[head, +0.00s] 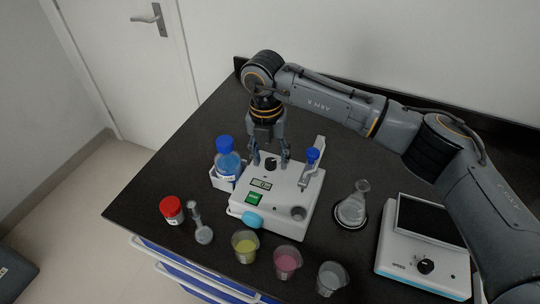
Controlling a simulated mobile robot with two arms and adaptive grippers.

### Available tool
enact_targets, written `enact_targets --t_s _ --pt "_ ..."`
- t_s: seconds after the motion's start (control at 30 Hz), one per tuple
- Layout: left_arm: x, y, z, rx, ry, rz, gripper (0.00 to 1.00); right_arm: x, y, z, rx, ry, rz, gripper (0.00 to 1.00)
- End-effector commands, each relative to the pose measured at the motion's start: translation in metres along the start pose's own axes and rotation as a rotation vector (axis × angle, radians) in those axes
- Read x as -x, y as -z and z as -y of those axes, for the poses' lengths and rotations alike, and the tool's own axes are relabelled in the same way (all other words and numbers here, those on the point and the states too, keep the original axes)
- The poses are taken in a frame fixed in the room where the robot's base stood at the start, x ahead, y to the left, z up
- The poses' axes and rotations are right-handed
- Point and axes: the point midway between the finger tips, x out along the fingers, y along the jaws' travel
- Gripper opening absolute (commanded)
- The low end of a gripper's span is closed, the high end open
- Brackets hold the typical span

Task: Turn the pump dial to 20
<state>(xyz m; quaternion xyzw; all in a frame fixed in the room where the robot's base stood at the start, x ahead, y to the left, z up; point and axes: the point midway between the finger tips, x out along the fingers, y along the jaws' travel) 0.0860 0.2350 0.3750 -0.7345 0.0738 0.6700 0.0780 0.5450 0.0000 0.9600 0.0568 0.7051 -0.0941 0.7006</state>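The white pump unit (240,200) stands near the middle of the black bench, with a small display (261,184) and a green label (254,198) on top. Its black dial (270,164) sits toward the back of the top face. The digits on the display are too small to read surely. My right gripper (270,160) reaches down from behind, with its fingers spread apart on either side of the dial. I cannot tell whether the fingers touch it. My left gripper is not in view.
A blue-capped bottle (228,160) stands left of the pump. A red-capped jar (171,209), small flask (203,234) and beakers (246,246) (287,262) (332,278) line the front. A conical flask (352,208) and a white device with a knob (425,266) stand right.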

Motion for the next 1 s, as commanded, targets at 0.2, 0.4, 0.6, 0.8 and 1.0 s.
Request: enact_targets --t_s 0.2,0.4,0.6,0.8,1.0 --pt "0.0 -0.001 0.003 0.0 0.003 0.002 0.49 0.001 0.0 0.0 0.001 -0.001 0.001 0.5" --pt "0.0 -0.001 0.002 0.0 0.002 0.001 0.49 0.024 -0.001 -0.001 0.001 -0.002 0.004 0.5" --pt "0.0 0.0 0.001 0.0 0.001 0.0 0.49 0.068 -0.001 -0.001 0.001 -0.002 0.005 0.5" --pt "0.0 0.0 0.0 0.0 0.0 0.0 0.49 0.103 -0.001 0.0 0.0 -0.001 0.002 0.5" --pt "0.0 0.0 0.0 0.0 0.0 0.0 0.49 0.119 0.0 0.0 0.001 0.001 0.0 0.5"
